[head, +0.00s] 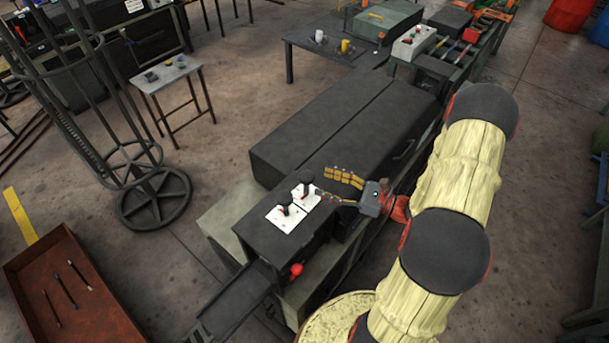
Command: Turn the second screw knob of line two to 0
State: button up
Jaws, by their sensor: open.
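Two black knobs stand on white plates on top of a dark machine cabinet (275,241) in the head view. The nearer knob (285,207) is on the lower-left plate (283,222). The farther knob (304,180) is on the upper-right plate (309,201). Any line markings or numbers are too small to read. My gripper (326,197) is open, with its fingers pointing left toward the farther knob. Its tips are close to the upper-right plate; I cannot tell whether they touch anything. My arm comes in from the right.
A long dark housing (335,125) rises behind. A red button (296,270) is on the cabinet's front. A rust-red tray (75,295) and round-based metal stand (153,199) are at left, with open floor between.

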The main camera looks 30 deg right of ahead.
aim_at(307, 175)
jog(key=shift+x, duration=3.6)
jog(key=shift+c, duration=0.3)
jog(key=c, duration=1.1)
jog(key=shift+y, duration=0.3)
jog(key=n+g+y, duration=0.2)
jog(key=g, duration=0.1)
jog(key=shift+n+y, duration=0.3)
jog(key=shift+n, duration=0.1)
jog(key=shift+n+g+y, duration=1.2)
jog(key=shift+n+g, duration=0.3)
jog(key=shift+g, duration=0.6)
jog(key=o, duration=1.2)
jog(key=shift+c, duration=0.2)
